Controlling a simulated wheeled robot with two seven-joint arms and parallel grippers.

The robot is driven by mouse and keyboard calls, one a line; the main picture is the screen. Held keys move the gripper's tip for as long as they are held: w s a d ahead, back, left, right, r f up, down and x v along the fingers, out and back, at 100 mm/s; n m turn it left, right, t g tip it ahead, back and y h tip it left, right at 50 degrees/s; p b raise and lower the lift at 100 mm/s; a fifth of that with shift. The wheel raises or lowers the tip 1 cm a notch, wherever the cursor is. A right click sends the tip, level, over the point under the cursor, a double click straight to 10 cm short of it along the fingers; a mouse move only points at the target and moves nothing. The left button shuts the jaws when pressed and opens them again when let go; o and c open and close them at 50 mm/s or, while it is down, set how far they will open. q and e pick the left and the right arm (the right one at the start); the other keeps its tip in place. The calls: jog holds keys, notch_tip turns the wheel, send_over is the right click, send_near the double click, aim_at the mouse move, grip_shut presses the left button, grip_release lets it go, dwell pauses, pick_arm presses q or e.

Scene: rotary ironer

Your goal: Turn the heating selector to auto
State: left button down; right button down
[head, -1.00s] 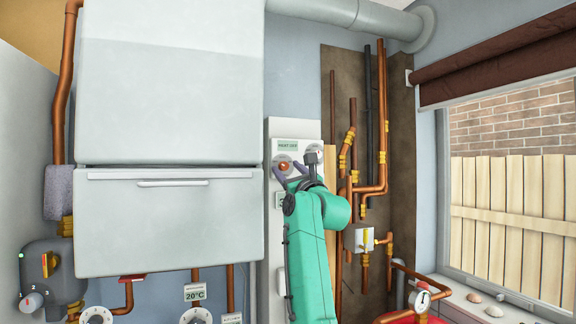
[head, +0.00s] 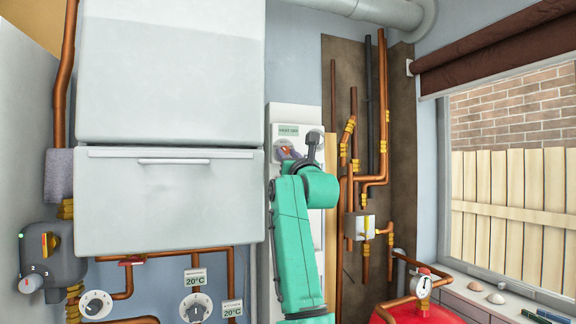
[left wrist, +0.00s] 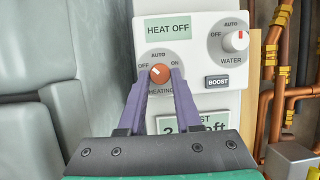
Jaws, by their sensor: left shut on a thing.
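The heating selector is an orange-red knob (left wrist: 159,73) on a white control panel (left wrist: 205,98), with OFF, AUTO and ON printed around it. Its pale pointer mark seems to lean to the upper left, toward OFF. A label above reads HEAT OFF (left wrist: 168,29). My left gripper (head: 288,154) is at the panel, its purple fingers one on each side of the knob and shut on it. In the head view the fingers and arm hide most of the knob. My right gripper is not in view.
A water selector (left wrist: 235,41) and a BOOST button (left wrist: 217,82) sit right of the heating knob. A white boiler (head: 168,200) stands close on the left. Copper pipes (head: 382,120) run on the right. A red vessel with a gauge (head: 423,288) is lower right.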

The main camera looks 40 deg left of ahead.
pick_arm(q)
jog(key=m+t+b, duration=0.1)
jog(key=m, duration=0.1)
jog(key=m+h+b, duration=0.1)
jog(key=m+b, duration=0.1)
jog(key=m+t+h+b, duration=0.1)
jog(key=m, duration=0.1)
jog(key=shift+s+a+t+b, duration=0.1)
jog(key=shift+s+t+b, duration=0.15)
jog(key=shift+t+b, duration=0.05)
jog(key=m+h+b, duration=0.1)
jog(key=m, duration=0.1)
jog(key=shift+r+m, duration=0.1)
jog(key=shift+m, duration=0.3)
jog(key=shift+s+r+m+t+h+b, duration=0.15)
jog(key=shift+m+t+h, duration=0.2)
jog(key=shift+m, duration=0.4)
jog(key=shift+w+m+t+h+b, duration=0.15)
jog(key=shift+m+h, duration=0.3)
jog(key=shift+m, duration=0.3)
jog(key=shift+s, duration=0.1)
jog(key=c, duration=0.6)
grip_release()
